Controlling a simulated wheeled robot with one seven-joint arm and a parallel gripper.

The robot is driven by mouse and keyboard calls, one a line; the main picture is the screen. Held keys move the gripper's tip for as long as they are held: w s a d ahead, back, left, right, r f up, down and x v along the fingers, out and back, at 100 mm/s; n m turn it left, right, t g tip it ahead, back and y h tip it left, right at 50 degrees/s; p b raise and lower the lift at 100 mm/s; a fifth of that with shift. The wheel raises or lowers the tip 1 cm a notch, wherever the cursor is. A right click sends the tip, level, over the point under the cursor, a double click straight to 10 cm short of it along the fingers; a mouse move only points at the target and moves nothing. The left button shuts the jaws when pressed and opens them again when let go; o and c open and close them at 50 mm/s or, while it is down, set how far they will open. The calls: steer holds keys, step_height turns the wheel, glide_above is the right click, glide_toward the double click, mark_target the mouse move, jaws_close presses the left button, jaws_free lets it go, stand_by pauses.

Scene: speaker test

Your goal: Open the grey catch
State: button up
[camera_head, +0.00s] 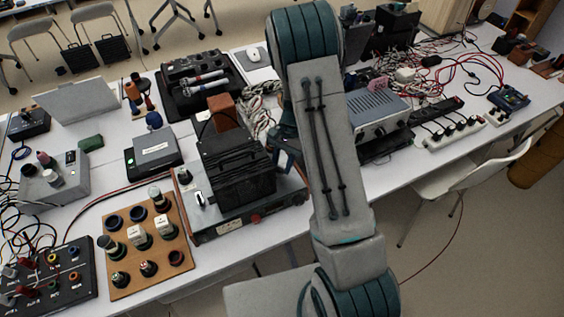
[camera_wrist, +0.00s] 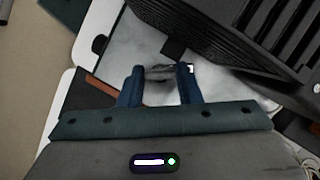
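A black ribbed unit (camera_head: 238,165) sits on a grey metal base (camera_head: 240,215) on the white table. The same black unit fills the top right of the wrist view (camera_wrist: 230,30). My gripper (camera_wrist: 162,76) is open, its two blue fingers apart over a pale grey surface beside this unit. A small dark grey piece (camera_wrist: 160,70) shows between the fingertips. I cannot tell whether it is the grey catch or whether the fingers touch it. In the head view my gripper (camera_head: 285,158) is at the unit's right side, partly hidden by my arm.
A grey ribbed power supply (camera_head: 378,112) stands right of my arm. A wooden board with several knobs (camera_head: 147,240) lies front left, and a small dark box (camera_head: 154,150) is left of the black unit. Loose cables cover the table's back right.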

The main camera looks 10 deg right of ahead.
steer(key=shift+m, duration=0.3)
steer(key=m+t+y+b, duration=0.1)
steer(key=m, duration=0.1)
steer(key=shift+d+m+b, duration=0.1)
steer(key=shift+m+b, duration=0.2)
steer(key=shift+s+m+t+b, duration=0.1)
steer(key=shift+m+t+b, duration=0.45)
steer(key=shift+m, duration=0.95)
steer(key=o, duration=1)
steer(key=v, duration=0.7)
steer(key=b+v, duration=0.1)
steer(key=v, duration=0.6)
steer(key=shift+d+f, duration=0.1)
steer(key=shift+d, duration=0.1)
